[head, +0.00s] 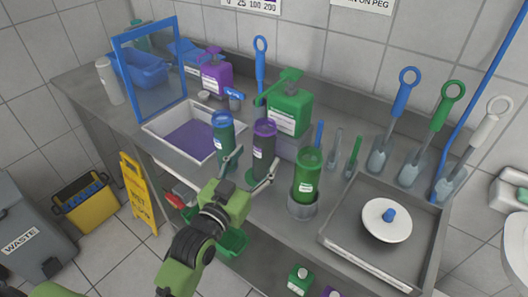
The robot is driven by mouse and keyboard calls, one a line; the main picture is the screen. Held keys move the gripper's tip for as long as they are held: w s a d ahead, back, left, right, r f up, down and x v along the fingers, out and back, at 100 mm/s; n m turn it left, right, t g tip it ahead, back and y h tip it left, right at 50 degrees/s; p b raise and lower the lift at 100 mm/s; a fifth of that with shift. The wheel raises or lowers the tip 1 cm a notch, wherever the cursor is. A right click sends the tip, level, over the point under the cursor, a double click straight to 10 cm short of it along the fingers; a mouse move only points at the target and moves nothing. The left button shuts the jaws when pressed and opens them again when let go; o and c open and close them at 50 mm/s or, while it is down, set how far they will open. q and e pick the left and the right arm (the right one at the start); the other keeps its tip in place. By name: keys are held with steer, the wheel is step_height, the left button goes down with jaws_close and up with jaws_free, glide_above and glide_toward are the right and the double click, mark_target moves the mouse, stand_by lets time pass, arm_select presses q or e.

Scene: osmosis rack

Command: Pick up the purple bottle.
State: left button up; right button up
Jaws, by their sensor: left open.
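The purple bottle (264,140) stands upright on the metal counter in the head view, with a pale label on its side. It is between a blue-topped bottle (223,132) on its left and a green bottle (306,178) on its right. My left gripper (256,158) is open in front of the purple bottle, with one finger toward each side of it. Whether the fingers touch the bottle cannot be told. My right gripper is not in view.
A white tray (153,127) with a purple bottom and a blue-framed panel (156,92) stand to the left. Purple (216,76) and green (290,112) pump bottles are behind.

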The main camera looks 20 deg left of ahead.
mark_target(259, 154)
arm_select(q)
steer(key=shift+w+d, duration=0.1)
steer(key=shift+w, duration=0.45)
steer(key=w, duration=0.1)
steer(key=w+p, duration=0.1)
steer(key=w, duration=0.2)
steer(key=shift+w+d+f, duration=0.1)
steer(key=shift+w+d, duration=0.25)
steer(key=shift+s, duration=0.1)
steer(key=shift+c, duration=1.2)
steer(key=c, duration=1)
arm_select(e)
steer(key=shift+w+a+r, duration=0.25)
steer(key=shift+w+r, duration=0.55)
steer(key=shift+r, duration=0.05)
